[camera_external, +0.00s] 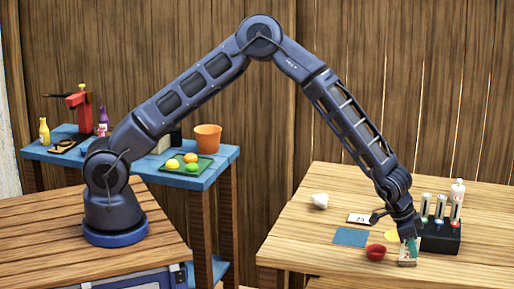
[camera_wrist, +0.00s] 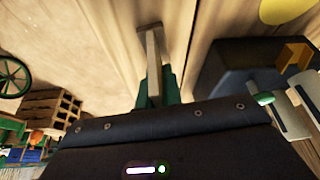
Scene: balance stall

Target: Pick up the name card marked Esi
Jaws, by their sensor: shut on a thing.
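My gripper (camera_external: 411,243) is low over the right-hand table, pointing down. It is shut on a small pale card (camera_external: 408,256) at the table's front part, beside the red bowl. The marking on this card is too small to read, so I cannot tell whether it says Esi. In the wrist view my green fingers (camera_wrist: 155,88) close on the card (camera_wrist: 154,50), which shows nearly edge-on. I cannot tell whether it touches the tabletop. Another white card (camera_external: 360,218) with dark marks lies farther back on the table.
A dark rack (camera_external: 440,239) holding several markers stands just right of my gripper. A red bowl (camera_external: 376,253) is close on the left. A blue square (camera_external: 351,237), a yellow disc (camera_external: 391,235) and a white cone (camera_external: 319,200) lie nearby. The table's left front is clear.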

